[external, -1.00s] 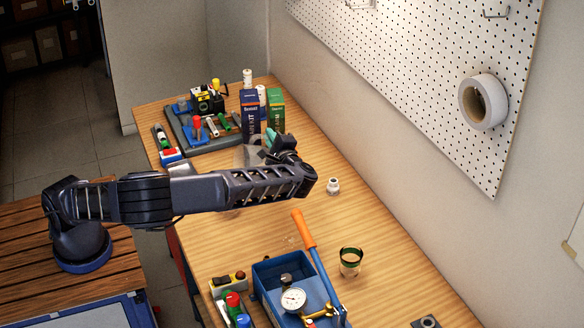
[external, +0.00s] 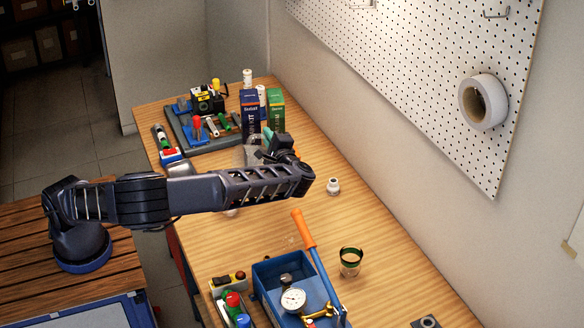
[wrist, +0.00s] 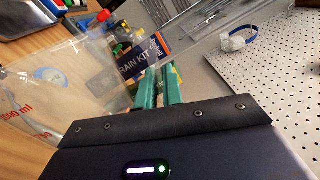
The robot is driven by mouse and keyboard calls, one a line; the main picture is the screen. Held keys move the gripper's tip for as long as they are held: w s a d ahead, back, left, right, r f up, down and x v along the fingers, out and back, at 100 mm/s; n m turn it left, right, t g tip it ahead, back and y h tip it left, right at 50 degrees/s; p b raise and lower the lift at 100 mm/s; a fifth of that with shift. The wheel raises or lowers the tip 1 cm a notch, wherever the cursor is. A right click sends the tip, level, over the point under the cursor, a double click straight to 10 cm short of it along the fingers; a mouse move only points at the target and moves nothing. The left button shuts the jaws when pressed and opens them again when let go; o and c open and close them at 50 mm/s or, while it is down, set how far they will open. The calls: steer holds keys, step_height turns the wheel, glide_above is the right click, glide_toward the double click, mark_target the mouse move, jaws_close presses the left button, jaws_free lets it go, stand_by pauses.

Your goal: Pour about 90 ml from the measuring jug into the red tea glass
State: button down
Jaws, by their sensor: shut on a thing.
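My gripper (wrist: 162,88) is shut on the clear measuring jug (wrist: 70,70), whose wall with red markings fills the left of the wrist view. In the external view the jug (external: 252,150) shows faintly beside my gripper (external: 268,142), held over the far half of the bench; it looks tilted in the wrist view. The liquid level in it cannot be made out. A small pale pinkish thing (external: 231,212) shows just below my arm, mostly hidden; I cannot tell whether it is the red tea glass. A glass with a dark green band (external: 351,262) stands at the near right.
Boxes (external: 276,108) and a tray of tools (external: 205,140) stand at the far end of the bench. A small white fitting (external: 333,186) is right of my arm. A blue bin (external: 262,275) with a gauge and an orange-handled tool (external: 304,229) is in front. A pegboard wall runs along the right.

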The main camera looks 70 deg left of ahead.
steer(key=shift+s+r+p, duration=0.2)
steer(key=shift+s+p, duration=0.1)
stand_by(0.4)
steer(key=shift+w+f, duration=0.15)
steer(key=shift+w, duration=0.2)
steer(key=w+f+m, duration=0.3)
steer(key=f, duration=0.1)
steer(key=shift+w, duration=0.3)
steer(key=shift+w+f+m, duration=0.35)
steer(key=shift+f+m, duration=0.15)
steer(key=shift+m, duration=0.2)
steer(key=shift+f, duration=0.1)
stand_by(0.9)
